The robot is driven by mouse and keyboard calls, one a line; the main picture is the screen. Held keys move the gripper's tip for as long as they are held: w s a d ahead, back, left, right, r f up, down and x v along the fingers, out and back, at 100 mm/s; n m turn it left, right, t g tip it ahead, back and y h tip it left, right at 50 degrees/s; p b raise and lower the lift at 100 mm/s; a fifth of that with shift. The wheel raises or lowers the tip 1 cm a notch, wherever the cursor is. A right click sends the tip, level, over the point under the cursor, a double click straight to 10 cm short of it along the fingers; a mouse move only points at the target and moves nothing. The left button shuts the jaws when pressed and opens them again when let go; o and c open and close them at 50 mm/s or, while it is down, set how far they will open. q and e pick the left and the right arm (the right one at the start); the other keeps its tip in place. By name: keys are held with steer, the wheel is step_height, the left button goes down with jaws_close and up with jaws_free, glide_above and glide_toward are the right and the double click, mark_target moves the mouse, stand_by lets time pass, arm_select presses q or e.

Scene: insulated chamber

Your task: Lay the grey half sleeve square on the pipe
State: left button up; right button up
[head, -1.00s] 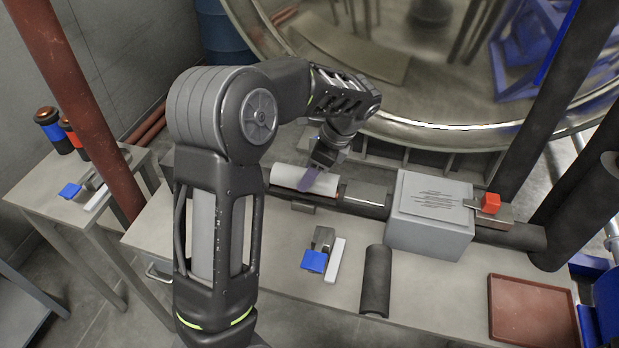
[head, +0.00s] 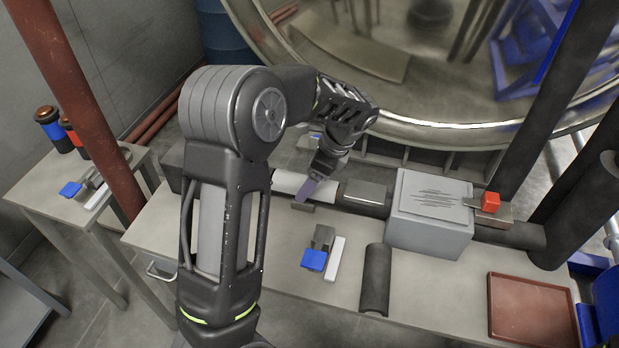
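The light grey half sleeve (head: 287,182) lies along the dark pipe (head: 525,237) at the back of the bench. It looks seated in line with the pipe, but whether it is fully square or touching all along cannot be told. My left gripper (head: 311,186) comes down over its middle, with one purple finger in front of it. The other finger is hidden behind, and the gripper appears shut on the sleeve. My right gripper is not in view.
A grey box (head: 430,225) stands to the right over the pipe line. A dark half shell (head: 375,280), a blue-ended clamp (head: 315,258) and a white strip (head: 336,260) lie on the bench (head: 425,300). A red-brown tray (head: 532,310) is at right.

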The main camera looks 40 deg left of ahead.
arm_select(q)
steer(key=shift+r, duration=0.15)
steer(key=v, duration=0.8)
steer(key=shift+b, duration=0.35)
steer(key=p+v, duration=0.1)
steer(key=v, duration=0.3)
steer(key=shift+p, duration=0.35)
